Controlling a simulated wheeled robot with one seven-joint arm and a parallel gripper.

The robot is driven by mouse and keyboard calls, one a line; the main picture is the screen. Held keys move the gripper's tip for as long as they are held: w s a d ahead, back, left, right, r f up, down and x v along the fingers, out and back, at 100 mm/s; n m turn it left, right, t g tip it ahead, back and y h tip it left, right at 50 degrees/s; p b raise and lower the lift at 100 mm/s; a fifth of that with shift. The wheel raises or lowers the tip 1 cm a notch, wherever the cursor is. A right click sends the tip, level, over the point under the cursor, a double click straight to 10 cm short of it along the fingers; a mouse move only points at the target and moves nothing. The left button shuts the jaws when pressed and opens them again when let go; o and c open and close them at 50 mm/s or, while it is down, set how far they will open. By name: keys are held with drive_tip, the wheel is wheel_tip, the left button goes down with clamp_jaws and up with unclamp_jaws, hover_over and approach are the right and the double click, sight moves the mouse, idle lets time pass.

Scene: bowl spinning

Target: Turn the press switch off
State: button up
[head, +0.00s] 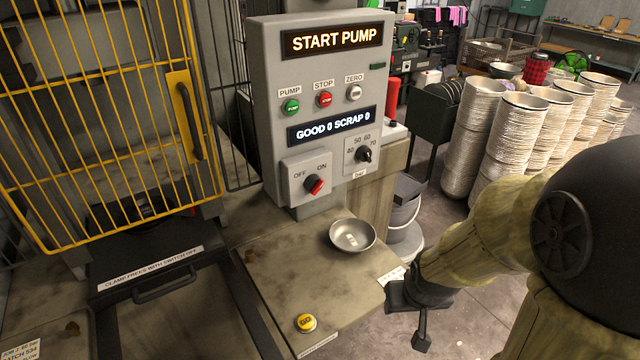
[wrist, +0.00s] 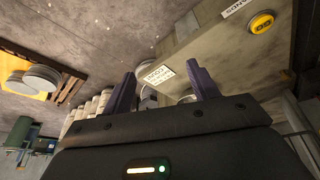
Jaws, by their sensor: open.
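The press switch (head: 314,185) is a red rotary knob on a small grey box on the lower left front of the control panel. OFF is marked at its upper left and ON at its upper right. I cannot tell clearly which way its handle points. My gripper (head: 408,322) is open and empty, low at the right, beyond the worktop's right edge and well apart from the switch. In the wrist view my gripper's two dark fingers (wrist: 162,88) are spread, with nothing between them. The switch does not show in the wrist view.
The control panel (head: 268,100) reads START PUMP and has several buttons and a pressure dial (head: 363,154). A metal bowl (head: 352,235) and a yellow button (head: 306,322) are on the worktop (head: 290,275). A yellow cage door (head: 110,120) stands left. Stacked bowls (head: 480,120) stand behind right.

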drive_tip(key=w+a+r+n+t+y+p, duration=0.1)
drive_tip(key=w+a+n+t+y+p, duration=0.1)
drive_tip(key=w+t+p, duration=0.3)
drive_tip(key=w+a+r+n+t+y+p, duration=0.1)
drive_tip(key=w+r+n+p, duration=0.1)
drive_tip(key=w+n+p, duration=0.3)
drive_tip(key=a+r+m+t+y+p, duration=0.1)
drive_tip(key=a+r+t+y+p, duration=0.4)
drive_tip(key=r+y+p, duration=0.1)
drive_tip(key=shift+s+a+r+y+p, duration=0.2)
drive_tip(key=shift+a+r+y+p, duration=0.15)
drive_tip(key=shift+r+y, duration=0.3)
drive_tip(key=b+x, duration=0.5)
drive_tip(key=b, duration=0.3)
drive_tip(key=shift+w+f, duration=0.1)
drive_tip(key=shift+f, duration=0.1)
